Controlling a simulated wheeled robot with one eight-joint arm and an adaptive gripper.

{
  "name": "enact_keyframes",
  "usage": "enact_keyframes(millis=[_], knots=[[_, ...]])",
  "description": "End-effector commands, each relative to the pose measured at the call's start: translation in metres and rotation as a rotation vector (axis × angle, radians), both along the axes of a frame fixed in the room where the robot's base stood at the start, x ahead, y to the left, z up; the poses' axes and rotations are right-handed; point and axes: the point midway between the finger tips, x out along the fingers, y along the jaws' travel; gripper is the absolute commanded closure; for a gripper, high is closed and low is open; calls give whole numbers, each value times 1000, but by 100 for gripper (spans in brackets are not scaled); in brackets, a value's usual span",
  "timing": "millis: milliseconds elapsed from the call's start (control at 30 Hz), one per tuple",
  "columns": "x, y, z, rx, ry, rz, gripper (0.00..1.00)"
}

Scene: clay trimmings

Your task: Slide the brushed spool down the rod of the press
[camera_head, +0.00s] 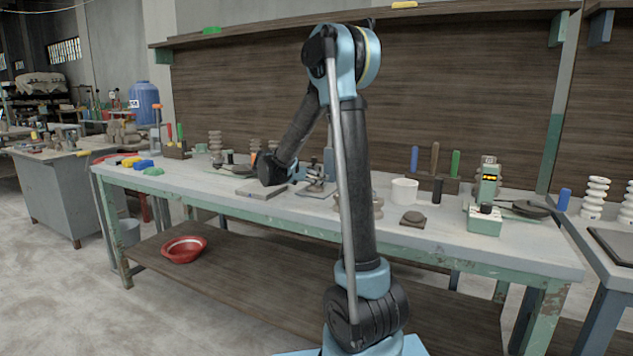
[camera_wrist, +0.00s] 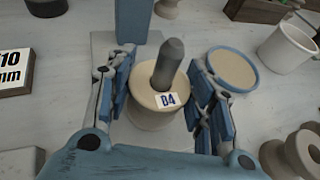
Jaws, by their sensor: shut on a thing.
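A pale beige spool (camera_wrist: 150,118) with a "04" label sits between the blue pads of my gripper (camera_wrist: 160,96) in the wrist view. The gripper is shut on it. A dark grey rounded rod (camera_wrist: 169,60) rises out of the spool's top, so the spool is around the rod. A blue upright post (camera_wrist: 134,20), apparently part of the press, stands just behind. The spool's lower end and the rod's foot are hidden. In the head view the press (camera_head: 316,185) is small and partly hidden by my arm.
A round blue-rimmed dish (camera_wrist: 232,68) lies close to the right finger. A white cup (camera_wrist: 287,48) stands beyond it, also visible in the head view (camera_head: 404,191). Another spool (camera_wrist: 296,152) is at lower right. A "10 mm" block (camera_wrist: 14,74) is at left.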

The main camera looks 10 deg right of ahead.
Motion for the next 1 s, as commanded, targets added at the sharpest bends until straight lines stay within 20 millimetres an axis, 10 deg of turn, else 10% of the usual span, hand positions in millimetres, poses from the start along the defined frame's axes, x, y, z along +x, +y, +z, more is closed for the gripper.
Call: enact_keyframes(millis=[33,67,167,633,1000], knots=[[0,0,0,0,0,0,83],[0,0,0,0,0,0,50],[0,0,0,0,0,0,28],[-3,6,2,0,0,1,28],[-33,55,26,-1,1,5,28]])
